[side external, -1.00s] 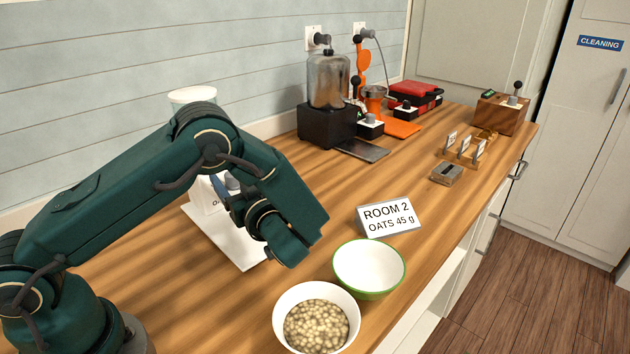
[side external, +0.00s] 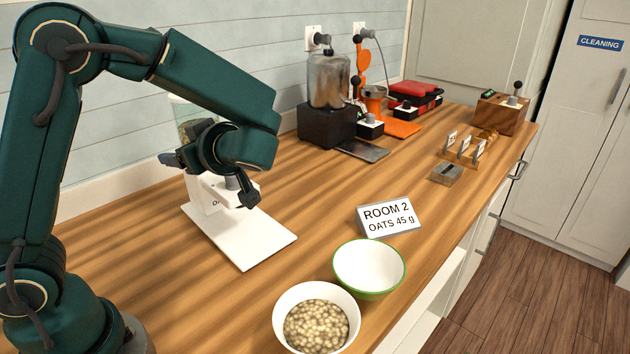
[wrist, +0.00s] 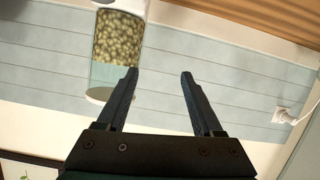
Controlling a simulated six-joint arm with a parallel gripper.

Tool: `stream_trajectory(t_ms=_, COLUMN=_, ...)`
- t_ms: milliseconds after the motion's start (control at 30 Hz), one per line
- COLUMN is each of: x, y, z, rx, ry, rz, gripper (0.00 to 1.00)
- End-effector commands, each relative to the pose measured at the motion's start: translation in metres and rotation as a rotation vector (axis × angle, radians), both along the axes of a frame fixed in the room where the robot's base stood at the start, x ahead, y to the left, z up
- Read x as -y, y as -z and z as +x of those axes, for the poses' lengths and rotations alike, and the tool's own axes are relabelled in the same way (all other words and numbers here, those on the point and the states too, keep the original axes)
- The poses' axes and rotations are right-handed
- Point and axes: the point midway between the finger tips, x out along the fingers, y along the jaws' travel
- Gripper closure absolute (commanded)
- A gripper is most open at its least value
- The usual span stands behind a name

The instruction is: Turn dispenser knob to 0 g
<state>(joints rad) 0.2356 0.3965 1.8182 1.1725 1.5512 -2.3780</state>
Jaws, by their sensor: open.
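The dispenser stands near the wall, with a clear grain-filled container (side external: 190,108) above a white body and a white base plate (side external: 250,243). A grey round part, seemingly its knob (side external: 232,183), shows on the front of the body, partly hidden by my wrist. Any dial marks are too small to read. My gripper (side external: 172,160) is in front of the dispenser in the side view, mostly hidden by my wrist. In the wrist view, which looks upside down, my gripper (wrist: 158,72) is open and empty. The container (wrist: 118,45) is beyond the left finger there, apart from it.
A green-rimmed empty bowl (side external: 370,293), a bowl of pale round pieces (side external: 290,300) and a sign reading "ROOM 2 OATS 45 g" (side external: 388,219) stand in front. A black-based machine (side external: 325,128) and orange device (side external: 400,128) are farther back. The mid-counter is clear.

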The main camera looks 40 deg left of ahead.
Motion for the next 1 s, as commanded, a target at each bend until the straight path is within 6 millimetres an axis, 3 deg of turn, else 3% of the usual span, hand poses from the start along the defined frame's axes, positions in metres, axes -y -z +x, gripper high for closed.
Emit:
stream_trajectory(t_ms=467, x=0.011, y=0.000, z=-0.050, rx=-0.148, ry=0.054, rz=-0.301, gripper=0.32)
stream_trajectory(t_ms=1000, x=0.054, y=0.015, z=-0.089, rx=-0.316, ry=0.365, rz=-0.622, gripper=0.32)
